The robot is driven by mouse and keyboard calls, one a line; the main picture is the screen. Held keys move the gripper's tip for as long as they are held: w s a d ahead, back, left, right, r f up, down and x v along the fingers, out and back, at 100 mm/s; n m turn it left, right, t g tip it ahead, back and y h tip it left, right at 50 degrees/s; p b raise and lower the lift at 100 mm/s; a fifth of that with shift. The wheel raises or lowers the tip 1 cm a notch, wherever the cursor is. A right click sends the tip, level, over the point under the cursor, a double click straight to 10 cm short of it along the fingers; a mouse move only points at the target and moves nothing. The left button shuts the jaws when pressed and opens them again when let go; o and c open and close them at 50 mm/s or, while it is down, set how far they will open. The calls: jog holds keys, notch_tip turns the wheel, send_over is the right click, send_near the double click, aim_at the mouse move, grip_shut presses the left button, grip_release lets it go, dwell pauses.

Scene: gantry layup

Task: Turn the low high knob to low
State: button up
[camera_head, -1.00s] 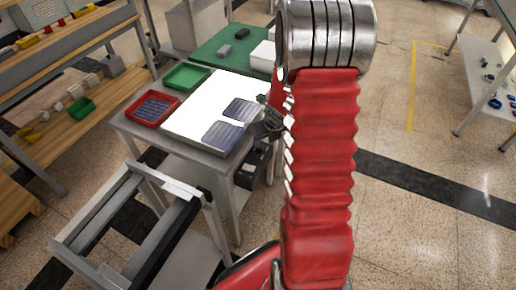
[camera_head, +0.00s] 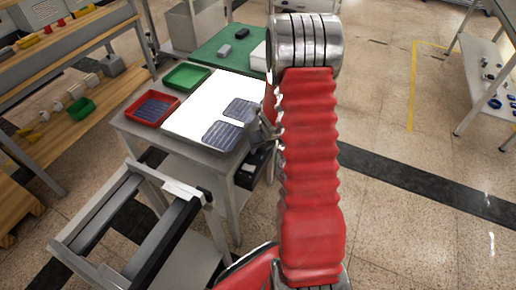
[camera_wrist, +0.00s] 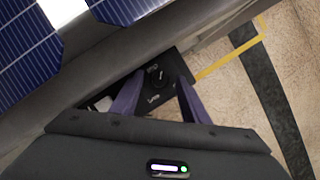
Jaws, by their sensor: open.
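The knob (camera_wrist: 158,84) is a small black dial with a light mark, on a dark panel (camera_wrist: 148,92) below the table edge in the wrist view. Small white lettering sits beside it, too small to read surely, so I cannot tell its setting. My gripper (camera_wrist: 158,77) is open, with its two purplish fingers on either side of the knob in the picture; I cannot tell whether they touch it. In the head view my gripper (camera_head: 266,128) is at the table's right edge, partly hidden by my arm. A dark box (camera_head: 250,172) sits below the tabletop there.
The table (camera_head: 190,143) holds a white sheet (camera_head: 185,122), blue solar cells (camera_head: 222,135), a red tray (camera_head: 134,117) and a green tray (camera_head: 172,83). A grey frame (camera_head: 92,217) stands in front. Shelves (camera_head: 85,38) stand left.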

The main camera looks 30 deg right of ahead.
jog(key=shift+c, duration=0.5)
jog(key=c, duration=0.9)
jog(key=shift+o, duration=0.4)
jog(key=shift+a, duration=0.45)
jog(key=shift+d, duration=0.2)
jog(key=shift+c, duration=0.5)
jog(key=shift+d, duration=0.1)
jog(key=shift+d+n, duration=0.15)
jog(key=shift+n, duration=0.25)
